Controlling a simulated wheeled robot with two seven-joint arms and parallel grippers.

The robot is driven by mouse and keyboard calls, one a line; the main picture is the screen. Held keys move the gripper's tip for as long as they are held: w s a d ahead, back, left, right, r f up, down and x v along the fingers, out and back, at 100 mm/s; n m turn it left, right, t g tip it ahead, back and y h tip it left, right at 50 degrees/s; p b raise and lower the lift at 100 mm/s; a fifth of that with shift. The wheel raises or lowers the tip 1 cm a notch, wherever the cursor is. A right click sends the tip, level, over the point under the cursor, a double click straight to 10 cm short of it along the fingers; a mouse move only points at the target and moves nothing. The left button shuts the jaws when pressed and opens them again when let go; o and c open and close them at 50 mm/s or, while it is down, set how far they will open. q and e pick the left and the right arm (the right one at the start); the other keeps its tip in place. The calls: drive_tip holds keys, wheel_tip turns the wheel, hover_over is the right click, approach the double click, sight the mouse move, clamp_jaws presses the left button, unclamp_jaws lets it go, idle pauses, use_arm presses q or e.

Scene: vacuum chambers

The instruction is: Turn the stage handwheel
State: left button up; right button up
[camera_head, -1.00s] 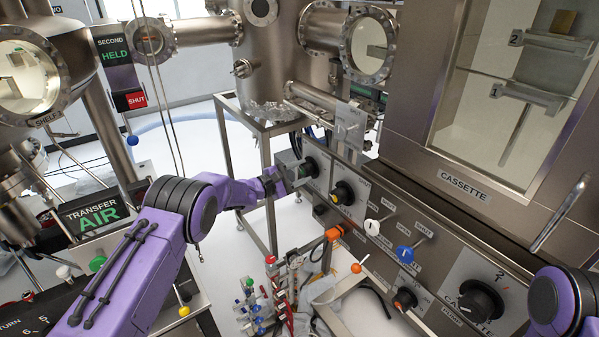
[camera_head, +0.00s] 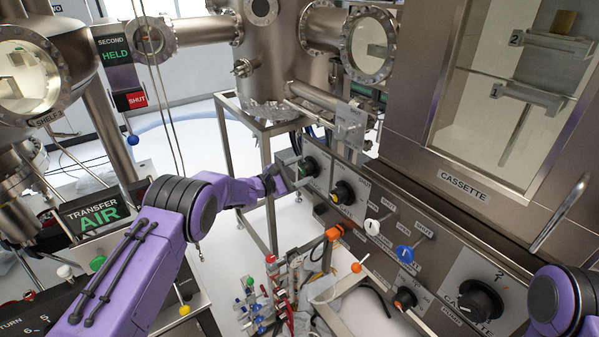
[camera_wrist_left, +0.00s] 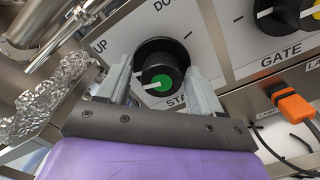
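The stage handwheel is a black knob with a green cap and a white pointer line (camera_wrist_left: 160,72), on a grey panel plate lettered UP, DO… and STA…. In the wrist view the pointer lies nearly level, toward the left. My left gripper (camera_wrist_left: 160,86) is open, with one pale finger on each side of the knob and a visible gap to it. In the head view the knob (camera_head: 311,166) is at the far end of the panel, with the left gripper (camera_head: 293,172) right beside it. My right gripper is out of view; only a purple arm part shows at lower right.
The gate knob with a yellow cap (camera_head: 342,192) sits beside the stage knob. White (camera_head: 372,227) and blue (camera_head: 404,254) knobs follow along the panel. A foil-wrapped part (camera_wrist_left: 48,100) is close left of the gripper. An orange connector (camera_wrist_left: 293,107) is at lower right.

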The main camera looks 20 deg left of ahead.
use_arm(q)
drive_tip(key=shift+f, duration=0.1)
drive_tip(key=shift+s+a, duration=0.1)
drive_tip(key=b+v, duration=0.2)
drive_tip(key=v, duration=0.8)
drive_tip(key=shift+s+a, duration=0.1)
